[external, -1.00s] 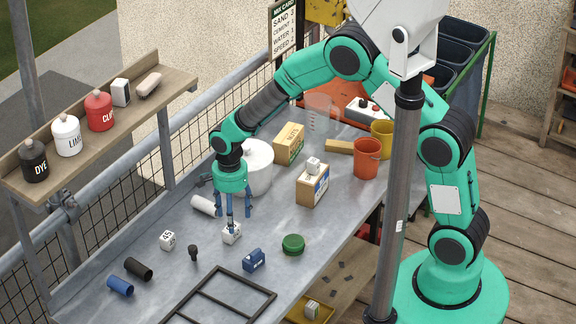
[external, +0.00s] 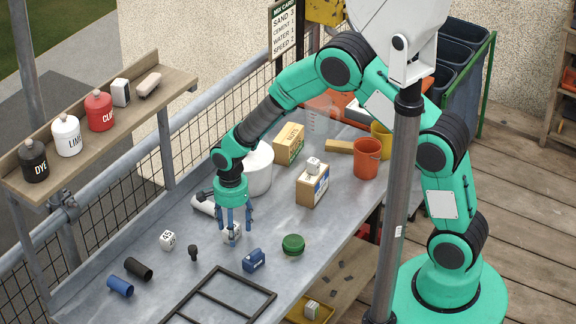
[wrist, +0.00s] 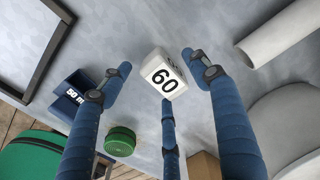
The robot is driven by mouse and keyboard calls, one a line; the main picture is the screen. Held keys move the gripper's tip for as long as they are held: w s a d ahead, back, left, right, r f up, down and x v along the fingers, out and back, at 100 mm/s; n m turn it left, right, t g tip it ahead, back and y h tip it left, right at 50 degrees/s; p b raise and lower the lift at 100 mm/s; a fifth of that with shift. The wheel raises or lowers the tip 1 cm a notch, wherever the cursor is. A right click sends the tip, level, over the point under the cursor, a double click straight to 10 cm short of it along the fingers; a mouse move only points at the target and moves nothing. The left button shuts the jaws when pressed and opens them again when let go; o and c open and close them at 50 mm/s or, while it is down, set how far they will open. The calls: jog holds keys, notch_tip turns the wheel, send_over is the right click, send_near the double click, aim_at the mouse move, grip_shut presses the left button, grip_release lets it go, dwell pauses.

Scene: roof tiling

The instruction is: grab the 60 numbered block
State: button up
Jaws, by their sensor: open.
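The white block numbered 60 (wrist: 162,77) sits on the grey metal table, its black number facing the wrist camera. In the external view the block (external: 232,231) is partly hidden behind my gripper's fingers. My gripper (external: 234,228) points down over the block with its blue fingers spread. In the wrist view the fingers of my gripper (wrist: 160,75) stand on both sides of the block and below it, with gaps; they appear not to touch it. The gripper is open and holds nothing.
Another white numbered block (external: 168,240) stands to the left. A blue block (external: 254,260), a green round lid (external: 293,244) and a dark frame (external: 225,295) lie nearby. A white roll (external: 203,205) and a white bucket (external: 258,170) are behind the gripper.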

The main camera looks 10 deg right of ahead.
jog(key=shift+f, duration=0.35)
jog(key=shift+c, duration=0.2)
jog(key=c, duration=1.2)
